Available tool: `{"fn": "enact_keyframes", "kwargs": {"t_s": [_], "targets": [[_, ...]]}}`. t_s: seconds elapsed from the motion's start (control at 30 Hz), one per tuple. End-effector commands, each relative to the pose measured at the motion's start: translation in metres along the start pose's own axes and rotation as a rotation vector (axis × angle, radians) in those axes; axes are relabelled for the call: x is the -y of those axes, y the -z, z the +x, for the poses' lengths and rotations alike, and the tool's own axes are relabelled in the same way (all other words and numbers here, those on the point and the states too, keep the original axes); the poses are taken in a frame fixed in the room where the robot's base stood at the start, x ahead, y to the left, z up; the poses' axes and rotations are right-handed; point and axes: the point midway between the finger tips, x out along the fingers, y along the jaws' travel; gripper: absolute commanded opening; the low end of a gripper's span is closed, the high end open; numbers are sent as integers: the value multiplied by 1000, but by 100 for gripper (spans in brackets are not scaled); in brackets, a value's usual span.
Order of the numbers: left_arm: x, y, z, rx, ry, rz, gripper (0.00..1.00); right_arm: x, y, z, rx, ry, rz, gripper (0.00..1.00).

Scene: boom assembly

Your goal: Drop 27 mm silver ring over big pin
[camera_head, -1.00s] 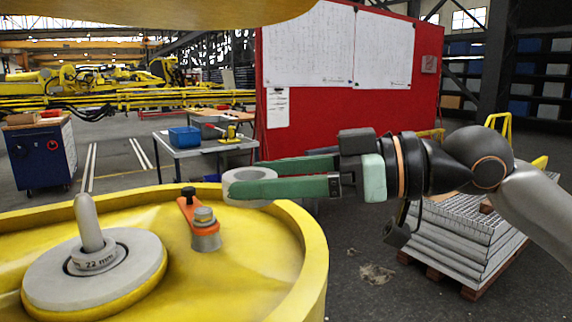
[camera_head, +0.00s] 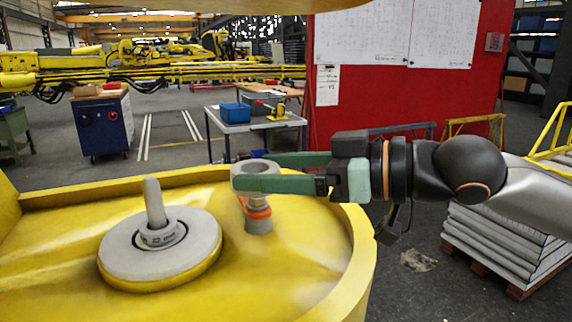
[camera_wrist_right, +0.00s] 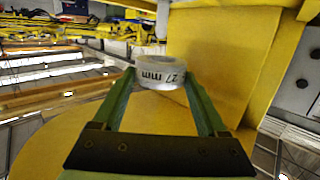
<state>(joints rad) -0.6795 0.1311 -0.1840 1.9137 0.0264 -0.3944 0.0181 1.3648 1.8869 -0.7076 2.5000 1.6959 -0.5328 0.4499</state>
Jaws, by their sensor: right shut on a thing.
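The silver ring (camera_head: 256,176) is held between the green fingertips of my right gripper (camera_head: 262,172). In the right wrist view the ring (camera_wrist_right: 160,73) shows an upside-down "27 mm" marking, with my right gripper (camera_wrist_right: 160,85) shut on it. In the head view the ring appears above the small pin with the orange piece. The big pin (camera_head: 153,203) stands upright to the left, on a round grey plate, with a marked ring (camera_head: 161,236) around its foot. The held ring is apart from the big pin. My left gripper is not in view.
The yellow part (camera_head: 300,262) has a raised rim around its top. The small pin with an orange piece (camera_head: 258,212) stands right of the big pin. A red board (camera_head: 400,100), a table with a blue box (camera_head: 236,112) and a pallet stack (camera_head: 500,240) stand beyond.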

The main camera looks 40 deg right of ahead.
Motion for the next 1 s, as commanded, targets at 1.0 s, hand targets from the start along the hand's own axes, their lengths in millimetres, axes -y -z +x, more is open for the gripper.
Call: {"fn": "enact_keyframes", "kwargs": {"t_s": [1.0], "targets": [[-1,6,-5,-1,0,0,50,1,12,69,-11,2,1,0]]}}
